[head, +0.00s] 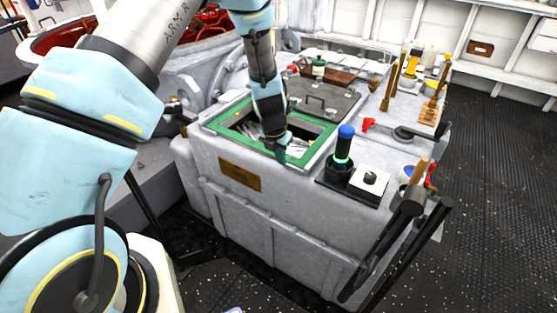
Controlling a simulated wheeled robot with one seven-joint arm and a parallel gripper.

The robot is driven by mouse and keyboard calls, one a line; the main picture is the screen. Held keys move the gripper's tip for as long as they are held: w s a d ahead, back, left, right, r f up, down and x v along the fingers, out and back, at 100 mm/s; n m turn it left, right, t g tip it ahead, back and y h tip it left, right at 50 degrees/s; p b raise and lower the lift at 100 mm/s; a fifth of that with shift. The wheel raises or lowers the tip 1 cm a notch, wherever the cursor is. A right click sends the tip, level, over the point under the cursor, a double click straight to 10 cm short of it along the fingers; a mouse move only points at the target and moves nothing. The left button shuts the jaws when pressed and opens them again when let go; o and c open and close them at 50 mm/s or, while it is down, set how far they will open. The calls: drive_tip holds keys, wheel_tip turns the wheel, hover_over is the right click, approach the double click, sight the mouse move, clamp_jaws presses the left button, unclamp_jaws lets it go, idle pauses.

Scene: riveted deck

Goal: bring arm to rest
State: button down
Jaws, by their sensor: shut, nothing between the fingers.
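My arm reaches in from the left of the head view, with its upper links large in the foreground. Its last part hangs down over the grey chest (240,215). My gripper (281,157) points downward at the near right part of the green-rimmed opening (308,157) in the chest top. The fingers are small and dark here, and they look closed with nothing held. I cannot tell whether the tip touches the rim. Some pale items (252,128) lie inside the opening, partly hidden by my gripper.
Bottles and tools crowd the back. Dark floor (490,220) is clear at right.

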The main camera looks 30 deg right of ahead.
drive_tip(key=shift+s+a, duration=0.1)
drive_tip(key=shift+a, duration=0.1)
drive_tip(key=w+a+r+m, duration=0.4)
drive_tip(key=a+r+m, duration=0.85)
drive_tip(key=a, duration=0.55)
drive_tip(key=s+a+r+m, duration=0.3)
drive_tip(key=a+m, duration=0.1)
drive_tip(key=a, duration=0.3)
drive_tip(key=s+a+r+m+y, duration=0.1)
drive_tip(key=s+a+r+m, duration=0.1)
drive_tip(key=a+r+m, duration=0.2)
drive_tip(key=s+a+r+m+y, duration=0.1)
drive_tip(key=s+a+r+m, duration=0.2)
drive_tip(key=a, duration=0.6)
drive_tip(key=shift+s+a+r+m, duration=0.15)
drive_tip(key=shift+s+a+m, duration=0.2)
drive_tip(key=shift+m, duration=0.4)
drive_tip(key=shift+d, duration=0.1)
